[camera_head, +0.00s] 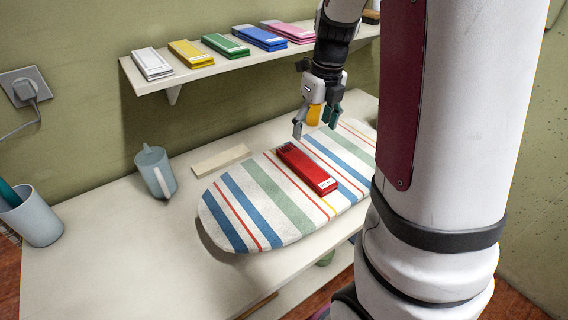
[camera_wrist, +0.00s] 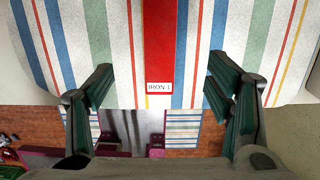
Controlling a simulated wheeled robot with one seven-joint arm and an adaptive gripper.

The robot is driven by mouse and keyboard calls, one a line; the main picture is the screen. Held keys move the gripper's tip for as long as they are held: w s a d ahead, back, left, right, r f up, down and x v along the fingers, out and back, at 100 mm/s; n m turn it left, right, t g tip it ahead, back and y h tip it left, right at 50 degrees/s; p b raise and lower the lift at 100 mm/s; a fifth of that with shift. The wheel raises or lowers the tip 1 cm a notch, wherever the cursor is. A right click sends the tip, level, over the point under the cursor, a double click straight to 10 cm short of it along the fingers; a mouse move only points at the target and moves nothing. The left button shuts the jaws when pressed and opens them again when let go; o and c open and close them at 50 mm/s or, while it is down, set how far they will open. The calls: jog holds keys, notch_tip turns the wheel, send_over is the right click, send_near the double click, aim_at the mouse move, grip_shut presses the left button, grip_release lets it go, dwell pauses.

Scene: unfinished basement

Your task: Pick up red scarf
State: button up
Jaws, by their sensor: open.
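The red scarf (camera_head: 307,168) is a flat, folded red bundle lying on a striped ironing board (camera_head: 241,209) on the table. It has a small white label at its near end. In the wrist view the red scarf (camera_wrist: 159,40) runs down from the top edge, with its label end between the fingers. My gripper (camera_head: 315,122) is above the far side of the board, over and behind the scarf. In the wrist view my gripper (camera_wrist: 160,88) has its two fingers wide apart, one on each side of the scarf, with nothing held between them.
A shelf (camera_head: 190,82) on the wall behind holds several folded bundles in other colours. A pale blue jug (camera_head: 155,171) and a flat beige strip (camera_head: 221,160) stand on the table (camera_head: 110,240) left of the board. A cup (camera_head: 33,219) is at the far left.

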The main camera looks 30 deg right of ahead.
aim_at(306, 164)
jog(key=f, duration=0.4)
jog(key=w+f+b, duration=0.1)
jog(key=f, duration=0.4)
jog(key=w+f+b, duration=0.1)
jog(key=f, duration=0.3)
jog(key=shift+f, duration=0.25)
jog(key=shift+c, duration=0.5)
jog(key=c, duration=1.2)
